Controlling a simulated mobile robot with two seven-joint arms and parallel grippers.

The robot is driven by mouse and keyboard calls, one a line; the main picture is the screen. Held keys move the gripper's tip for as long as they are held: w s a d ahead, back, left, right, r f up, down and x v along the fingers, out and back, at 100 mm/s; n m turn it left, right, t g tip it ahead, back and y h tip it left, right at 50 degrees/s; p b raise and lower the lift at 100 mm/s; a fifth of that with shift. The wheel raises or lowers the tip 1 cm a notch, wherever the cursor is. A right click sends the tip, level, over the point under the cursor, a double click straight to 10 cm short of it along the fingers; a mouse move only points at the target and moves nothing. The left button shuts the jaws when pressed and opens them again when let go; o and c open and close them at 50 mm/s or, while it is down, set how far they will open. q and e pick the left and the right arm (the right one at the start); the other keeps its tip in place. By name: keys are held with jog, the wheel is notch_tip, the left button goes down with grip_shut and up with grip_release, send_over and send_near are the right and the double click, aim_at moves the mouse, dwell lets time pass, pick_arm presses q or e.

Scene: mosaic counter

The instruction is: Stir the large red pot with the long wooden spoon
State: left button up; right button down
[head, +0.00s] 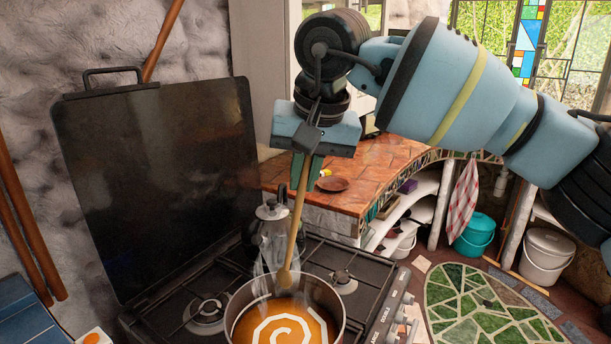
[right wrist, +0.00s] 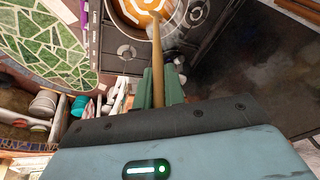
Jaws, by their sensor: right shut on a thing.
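The pot (head: 326,291) sits on the front of the stove, at the bottom of the head view. It holds orange soup (head: 285,328) with a white swirl. Its visible wall looks metallic brown rather than clearly red. My right gripper (head: 305,167) is shut on the long wooden spoon (head: 297,215), above and behind the pot. The spoon hangs nearly upright, its head at the pot's far inner side. I cannot tell whether it touches the soup. In the right wrist view, the spoon (right wrist: 157,48) runs from the green fingers (right wrist: 159,88) to the pot. My left gripper is out of view.
A kettle (head: 272,238) stands right behind the pot, close to the spoon. The stove's dark raised lid (head: 155,180) is on the left. A tiled counter (head: 375,175) with a small brown dish (head: 332,184) lies behind. The front-left burner (head: 206,310) is bare.

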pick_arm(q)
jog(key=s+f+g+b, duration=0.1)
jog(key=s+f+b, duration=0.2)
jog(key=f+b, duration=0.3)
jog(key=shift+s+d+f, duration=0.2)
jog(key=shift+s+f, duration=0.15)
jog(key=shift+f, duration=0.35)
pick_arm(e)
notch_tip(320, 180, down, 16)
dwell(0.4)
dwell(0.4)
